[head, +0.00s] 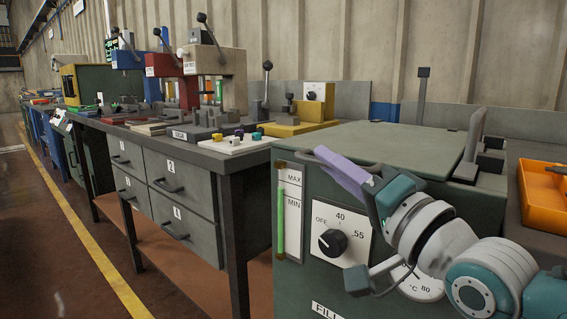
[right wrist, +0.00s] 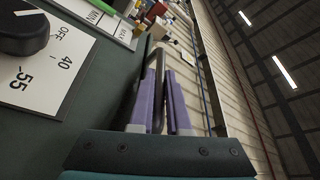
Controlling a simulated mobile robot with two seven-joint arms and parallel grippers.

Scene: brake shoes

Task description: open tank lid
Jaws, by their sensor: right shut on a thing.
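The tank (head: 293,288) is a dark green box at the right of the head view. Its flat grey-green lid (head: 400,142) lies on top and looks closed. My right gripper (head: 333,162) is at the front edge of the lid, its purple fingers pointing left. In the right wrist view, the fingers (right wrist: 165,92) are on either side of a dark bar handle (right wrist: 159,62), and the gripper is shut on it. In the head view the handle is mostly hidden behind the fingers. My left gripper is not in view.
An orange tray (head: 541,195) is at the right. A workbench with drawers (head: 180,190) and several presses stands at the left.

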